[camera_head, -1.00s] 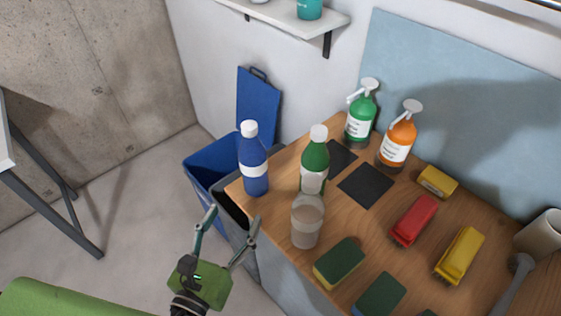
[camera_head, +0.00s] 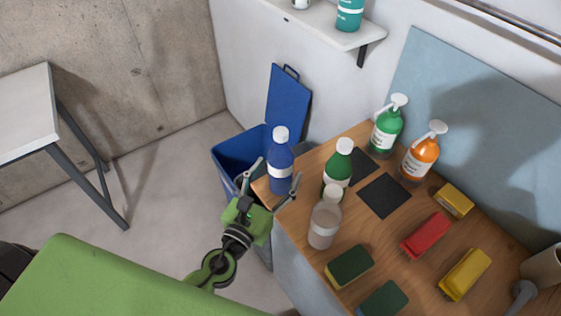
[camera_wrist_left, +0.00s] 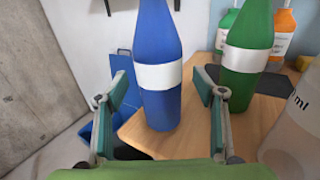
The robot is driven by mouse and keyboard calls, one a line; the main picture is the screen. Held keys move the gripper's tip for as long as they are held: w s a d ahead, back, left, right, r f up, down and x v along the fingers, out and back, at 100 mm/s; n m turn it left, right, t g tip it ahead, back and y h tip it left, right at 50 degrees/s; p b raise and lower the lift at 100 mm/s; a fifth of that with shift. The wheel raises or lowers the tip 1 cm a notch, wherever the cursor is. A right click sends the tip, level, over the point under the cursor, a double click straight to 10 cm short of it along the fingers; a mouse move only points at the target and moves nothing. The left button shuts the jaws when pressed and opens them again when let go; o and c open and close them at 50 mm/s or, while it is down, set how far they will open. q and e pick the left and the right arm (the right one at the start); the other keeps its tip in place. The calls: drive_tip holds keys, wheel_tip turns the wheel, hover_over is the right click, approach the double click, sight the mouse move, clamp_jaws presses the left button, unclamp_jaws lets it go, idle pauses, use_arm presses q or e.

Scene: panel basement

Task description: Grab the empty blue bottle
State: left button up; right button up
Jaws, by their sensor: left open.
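The blue bottle (camera_head: 281,156) with a white cap and white label stands upright at the left corner of the wooden tabletop. My left gripper (camera_head: 274,180) is open, with its two fingers spread on either side of the bottle's lower part in the head view. In the left wrist view the blue bottle (camera_wrist_left: 160,75) stands straight ahead, between the open fingers (camera_wrist_left: 163,92), with gaps visible on both sides. Its cap is cut off at the top there. My right gripper is not in view.
A green bottle (camera_head: 338,166) and a clear bottle (camera_head: 325,220) stand close to the right. Sponges, brushes and pump bottles (camera_head: 420,157) sit farther along the tabletop (camera_head: 295,227). A blue bin (camera_head: 228,160) is on the floor behind the corner.

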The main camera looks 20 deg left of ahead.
use_arm(q)
drive_tip(key=shift+w+d+r, duration=0.1)
drive_tip(key=shift+w, duration=1.15)
drive_tip(key=shift+w+d, duration=0.1)
drive_tip(key=shift+w, duration=0.15)
drive_tip(key=shift+s, duration=0.1)
drive_tip(key=c, duration=1)
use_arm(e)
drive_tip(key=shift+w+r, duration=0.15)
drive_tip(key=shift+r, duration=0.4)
use_arm(q)
drive_tip(key=shift+p, duration=0.3)
